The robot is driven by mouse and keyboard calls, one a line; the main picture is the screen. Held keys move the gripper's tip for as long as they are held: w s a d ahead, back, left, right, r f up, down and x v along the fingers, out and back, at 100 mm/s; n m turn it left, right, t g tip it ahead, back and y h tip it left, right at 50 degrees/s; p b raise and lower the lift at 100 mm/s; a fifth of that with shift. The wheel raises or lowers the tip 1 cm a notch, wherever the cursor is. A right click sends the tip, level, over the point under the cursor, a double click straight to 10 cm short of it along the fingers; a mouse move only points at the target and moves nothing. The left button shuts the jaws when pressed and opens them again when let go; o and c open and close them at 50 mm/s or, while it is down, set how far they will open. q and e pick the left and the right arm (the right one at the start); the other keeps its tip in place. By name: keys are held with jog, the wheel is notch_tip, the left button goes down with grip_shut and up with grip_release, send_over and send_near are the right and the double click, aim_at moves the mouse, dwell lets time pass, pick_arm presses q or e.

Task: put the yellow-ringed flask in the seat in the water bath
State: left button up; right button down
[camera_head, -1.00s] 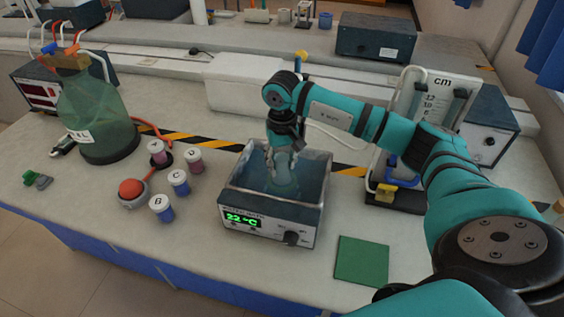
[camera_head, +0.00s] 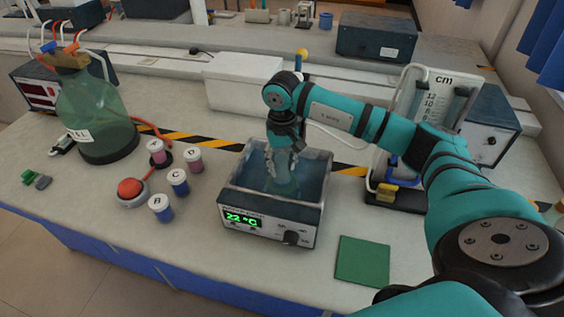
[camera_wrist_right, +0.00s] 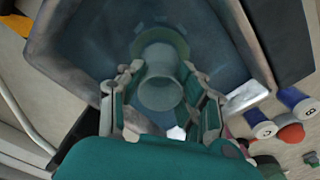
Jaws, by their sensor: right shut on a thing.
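The water bath (camera_head: 262,207) is an open-topped metal tank with a dark front panel showing 22 °C. My right gripper (camera_head: 281,168) reaches down inside it from above. It is shut on a translucent greenish flask (camera_head: 287,188), which is inside the tank. In the right wrist view the flask (camera_wrist_right: 160,85) shows its round mouth between the fingers, and a dull green-yellow ring shows around its far end. The seat is hidden beneath the flask, and I cannot tell whether the flask touches it. My left gripper is out of view.
Lettered jars (camera_head: 178,182) and a red-topped device (camera_head: 131,190) stand left of the bath. A large green bottle (camera_head: 95,115) is farther left. A green mat (camera_head: 362,261) lies at the front right, and a cm-scale apparatus (camera_head: 440,100) stands behind my right arm.

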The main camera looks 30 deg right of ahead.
jog(key=c, duration=0.8)
grip_release()
jog(key=shift+f, duration=0.1)
notch_tip(320, 180, up, 12)
